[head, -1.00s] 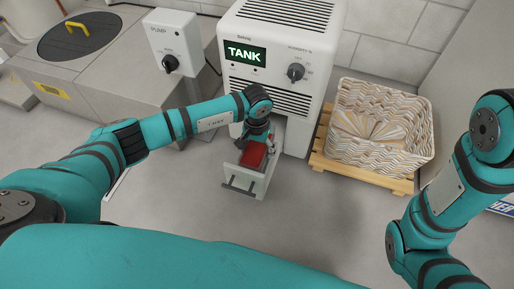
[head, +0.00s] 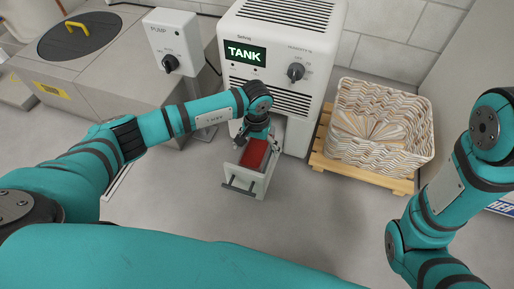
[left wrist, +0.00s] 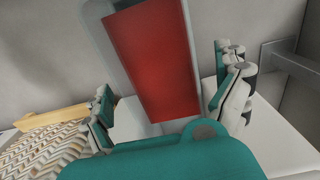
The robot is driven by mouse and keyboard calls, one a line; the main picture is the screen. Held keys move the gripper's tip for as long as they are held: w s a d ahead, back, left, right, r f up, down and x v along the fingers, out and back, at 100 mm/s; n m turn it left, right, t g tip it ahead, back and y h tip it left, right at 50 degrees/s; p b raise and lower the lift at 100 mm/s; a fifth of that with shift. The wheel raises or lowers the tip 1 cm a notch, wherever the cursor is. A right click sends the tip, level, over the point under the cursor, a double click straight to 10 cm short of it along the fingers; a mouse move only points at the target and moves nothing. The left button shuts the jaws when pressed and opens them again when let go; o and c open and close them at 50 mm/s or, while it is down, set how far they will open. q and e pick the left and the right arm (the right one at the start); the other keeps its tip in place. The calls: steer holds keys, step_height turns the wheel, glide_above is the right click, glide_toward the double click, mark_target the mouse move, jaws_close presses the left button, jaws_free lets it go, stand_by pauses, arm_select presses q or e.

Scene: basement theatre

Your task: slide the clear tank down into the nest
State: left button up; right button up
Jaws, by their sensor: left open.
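The clear tank (left wrist: 192,30) shows in the left wrist view as a see-through shell around a red body. In the head view the red part (head: 254,155) sits inside the pale pulled-out drawer (head: 243,188) with a dark handle, at the front of the white machine. I take this drawer for the nest; how deep the tank sits in it I cannot tell. My left gripper (head: 254,139) is above the drawer's rear part. Its fingers (left wrist: 168,98) are open, one on each side of the tank, with gaps visible. My right gripper is outside the views.
The white machine (head: 262,80) with a lit TANK display stands behind the drawer. A woven basket (head: 385,150) on a wooden pallet (head: 330,166) stands close on the right. A pump box (head: 173,35) and grey housing are on the left. The floor in front is clear.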

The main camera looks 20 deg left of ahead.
arm_select(q)
step_height(320, 180, up, 11)
steer(key=shift+f, duration=0.15)
stand_by(0.5)
